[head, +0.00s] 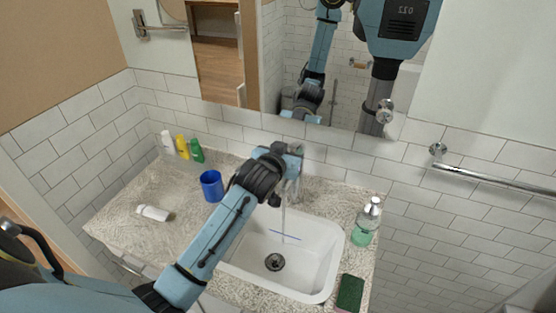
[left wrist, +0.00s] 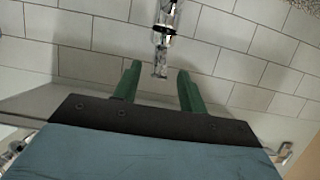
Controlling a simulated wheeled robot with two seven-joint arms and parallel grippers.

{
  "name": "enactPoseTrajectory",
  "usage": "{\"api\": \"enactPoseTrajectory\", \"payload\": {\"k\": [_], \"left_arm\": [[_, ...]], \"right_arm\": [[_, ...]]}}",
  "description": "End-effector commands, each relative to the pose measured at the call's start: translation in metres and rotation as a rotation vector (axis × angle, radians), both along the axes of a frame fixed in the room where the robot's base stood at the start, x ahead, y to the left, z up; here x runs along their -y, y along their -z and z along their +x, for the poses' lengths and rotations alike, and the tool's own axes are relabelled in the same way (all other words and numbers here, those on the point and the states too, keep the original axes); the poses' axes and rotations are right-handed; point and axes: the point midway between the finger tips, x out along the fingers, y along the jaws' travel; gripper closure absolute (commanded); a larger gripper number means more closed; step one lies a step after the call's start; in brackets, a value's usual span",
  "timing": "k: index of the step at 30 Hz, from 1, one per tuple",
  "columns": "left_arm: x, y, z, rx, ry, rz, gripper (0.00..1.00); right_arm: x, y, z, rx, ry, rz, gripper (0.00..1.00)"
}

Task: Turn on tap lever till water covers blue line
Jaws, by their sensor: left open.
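My left gripper (head: 296,151) is at the tap behind the sink, largely hidden by my own wrist. In the left wrist view its two green fingers (left wrist: 157,88) are apart, with a chrome part, apparently the tap lever (left wrist: 161,62), between them; contact cannot be told. The chrome tap (head: 294,188) shows partly beside my wrist. A thin stream of water (head: 283,220) falls from it into the white sink (head: 325,262). A short blue line (head: 286,237) is visible inside the basin. The drain (head: 274,262) is plainly seen; I cannot tell any water level. My right gripper is not seen directly.
A blue cup (head: 212,186) stands left of the sink. A soap bottle (head: 367,222) and a green sponge (head: 349,293) are on the right. Several small bottles (head: 183,147) stand at the back left, and a white tube (head: 153,213) lies on the counter. A mirror (head: 340,75) is behind.

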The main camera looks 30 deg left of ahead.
Motion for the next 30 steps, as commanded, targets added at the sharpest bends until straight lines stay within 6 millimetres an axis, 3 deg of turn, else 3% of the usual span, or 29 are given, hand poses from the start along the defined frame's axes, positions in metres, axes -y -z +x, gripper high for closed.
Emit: {"api": "enactPoseTrajectory", "payload": {"k": [6,12,18,30], "left_arm": [[0.006,-0.013,-0.038,0.0,0.0,-0.001,0.58],[0.009,-0.022,-0.062,0.0,-0.001,0.0,0.58],[0.011,-0.026,-0.072,-0.001,-0.001,0.0,0.58],[0.011,-0.026,-0.072,0.0,-0.001,0.0,0.58]], "right_arm": [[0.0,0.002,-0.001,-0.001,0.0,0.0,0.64],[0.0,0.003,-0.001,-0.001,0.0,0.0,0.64],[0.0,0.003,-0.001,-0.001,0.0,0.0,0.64],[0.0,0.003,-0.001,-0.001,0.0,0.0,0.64]]}}
